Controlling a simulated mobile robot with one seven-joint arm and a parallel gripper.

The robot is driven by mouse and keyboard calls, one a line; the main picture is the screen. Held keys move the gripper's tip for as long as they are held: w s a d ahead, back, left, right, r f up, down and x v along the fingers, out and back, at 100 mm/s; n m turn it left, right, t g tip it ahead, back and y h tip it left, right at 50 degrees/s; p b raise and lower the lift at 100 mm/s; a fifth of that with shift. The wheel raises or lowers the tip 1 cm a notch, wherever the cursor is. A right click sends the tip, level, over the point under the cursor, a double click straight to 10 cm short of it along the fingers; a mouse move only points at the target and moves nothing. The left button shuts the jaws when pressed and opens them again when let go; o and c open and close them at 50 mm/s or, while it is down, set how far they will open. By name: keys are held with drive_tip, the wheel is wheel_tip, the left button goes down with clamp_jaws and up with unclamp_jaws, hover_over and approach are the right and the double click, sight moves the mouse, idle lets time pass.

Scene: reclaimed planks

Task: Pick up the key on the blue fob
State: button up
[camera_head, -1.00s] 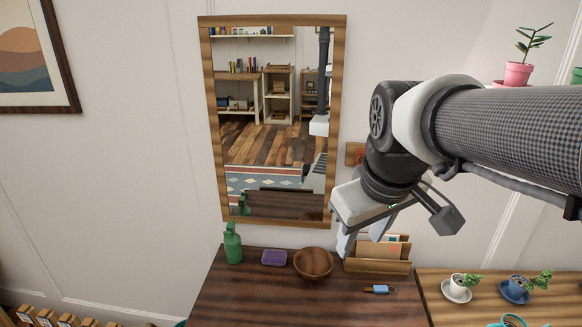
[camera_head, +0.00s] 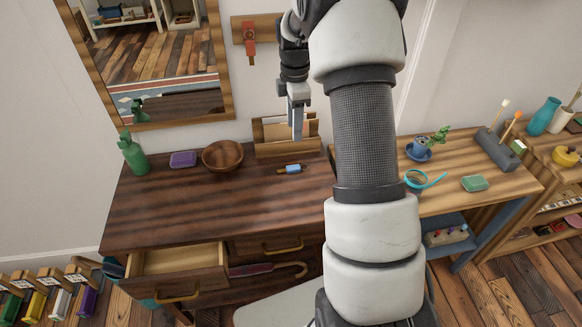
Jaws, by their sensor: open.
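The key with the blue fob (camera_head: 293,169) lies on the dark wooden dresser top (camera_head: 225,205), in front of the wooden letter holder (camera_head: 272,148). The fob is a small blue block with a dark key part beside it. My gripper (camera_head: 298,132) points down in front of the letter holder, above and slightly behind the key in the picture. It is open and apart from the key. I see the fingers nearly side-on, so the gap between them hardly shows.
A drawer (camera_head: 180,262) is open below.

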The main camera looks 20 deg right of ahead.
hover_over(293, 167)
drive_tip(key=f, duration=0.7)
drive_tip(key=s+f, duration=0.1)
drive_tip(key=f, duration=0.2)
drive_tip(key=shift+f, duration=0.3)
drive_tip(key=shift+w+f, duration=0.2)
drive_tip(key=shift+f, duration=1.15)
drive_tip(key=shift+w+f, duration=0.2)
drive_tip(key=shift+f, duration=1.15)
drive_tip(key=shift+c, duration=0.4)
clamp_jaws()
